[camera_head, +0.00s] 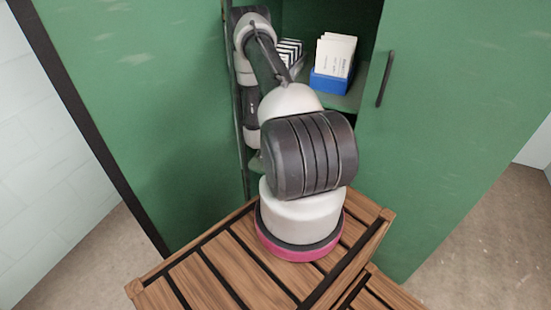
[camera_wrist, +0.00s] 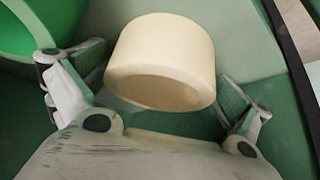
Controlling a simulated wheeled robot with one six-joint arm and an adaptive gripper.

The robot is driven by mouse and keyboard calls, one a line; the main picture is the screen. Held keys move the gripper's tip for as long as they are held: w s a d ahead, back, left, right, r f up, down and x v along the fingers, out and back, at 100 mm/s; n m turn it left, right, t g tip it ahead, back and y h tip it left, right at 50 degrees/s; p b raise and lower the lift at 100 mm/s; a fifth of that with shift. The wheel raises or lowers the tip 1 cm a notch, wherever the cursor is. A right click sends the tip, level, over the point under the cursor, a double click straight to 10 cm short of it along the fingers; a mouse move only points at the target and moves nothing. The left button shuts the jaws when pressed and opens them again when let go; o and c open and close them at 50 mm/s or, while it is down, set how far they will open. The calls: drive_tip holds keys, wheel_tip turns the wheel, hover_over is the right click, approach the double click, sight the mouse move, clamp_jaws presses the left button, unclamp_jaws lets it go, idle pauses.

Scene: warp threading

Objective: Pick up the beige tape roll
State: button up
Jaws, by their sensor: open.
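The beige tape roll (camera_wrist: 160,62) is in the upper middle of the wrist view, a wide ring with its hollow end towards the camera. My gripper (camera_wrist: 160,78) is open, with one finger to the left of the roll and one to the right. The roll lies between or just beyond the fingertips; I cannot tell how deep it sits. A gap shows on the left side, and the right finger is close to the roll's edge. In the head view the roll and my gripper are hidden, and my arm reaches into the open green cabinet.
A round green object (camera_wrist: 35,22) is close to the left finger. In the head view, a blue holder with white cards (camera_head: 332,78) stands on a shelf right of my arm, with a black-and-white striped item (camera_head: 290,50) beside it. A green door (camera_head: 450,110) with a dark handle flanks the opening.

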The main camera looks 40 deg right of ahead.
drive_tip(key=c, duration=0.9)
drive_tip(key=shift+r, duration=0.1)
